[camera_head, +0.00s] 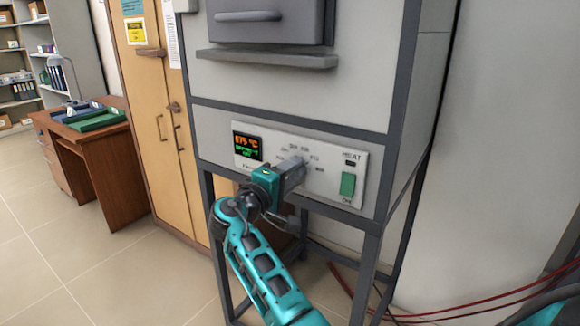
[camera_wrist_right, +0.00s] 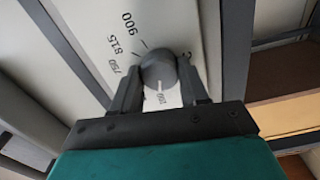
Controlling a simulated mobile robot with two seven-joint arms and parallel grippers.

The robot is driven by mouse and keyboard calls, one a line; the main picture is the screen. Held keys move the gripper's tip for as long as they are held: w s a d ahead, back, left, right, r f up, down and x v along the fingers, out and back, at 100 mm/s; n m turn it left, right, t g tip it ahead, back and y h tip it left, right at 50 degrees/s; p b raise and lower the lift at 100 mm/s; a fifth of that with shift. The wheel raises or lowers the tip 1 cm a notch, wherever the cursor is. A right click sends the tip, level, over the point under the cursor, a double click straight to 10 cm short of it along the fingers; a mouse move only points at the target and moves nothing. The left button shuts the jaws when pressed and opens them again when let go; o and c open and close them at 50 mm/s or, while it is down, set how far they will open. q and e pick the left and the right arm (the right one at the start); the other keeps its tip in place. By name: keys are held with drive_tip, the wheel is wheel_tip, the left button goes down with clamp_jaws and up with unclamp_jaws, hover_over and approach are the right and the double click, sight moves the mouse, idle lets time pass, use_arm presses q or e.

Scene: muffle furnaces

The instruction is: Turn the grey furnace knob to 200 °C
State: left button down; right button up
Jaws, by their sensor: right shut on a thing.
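The grey furnace (camera_head: 300,90) stands on a dark frame, with a control panel (camera_head: 340,187) low on its front. My right gripper (camera_head: 296,168) reaches the dial on that panel and largely hides the knob in the head view. In the right wrist view the round grey knob (camera_wrist_right: 158,68) sits between the two fingers of my right gripper (camera_wrist_right: 162,84), which is shut on it. The panel display (camera_head: 248,146) shows orange digits that look like 875 °C. My left gripper is not in view.
A green switch (camera_head: 347,184) marked ON sits right of the dial, under the HEAT label. A dark ledge (camera_head: 266,60) juts out above the panel below the furnace door. A wooden cabinet (camera_head: 165,120) stands at left. Red cables (camera_head: 470,303) run near the floor at right.

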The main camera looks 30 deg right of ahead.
drive_tip(key=shift+r+n, duration=0.1)
drive_tip(key=shift+n, duration=0.3)
drive_tip(key=o, duration=1.1)
drive_tip(key=shift+c, duration=0.2)
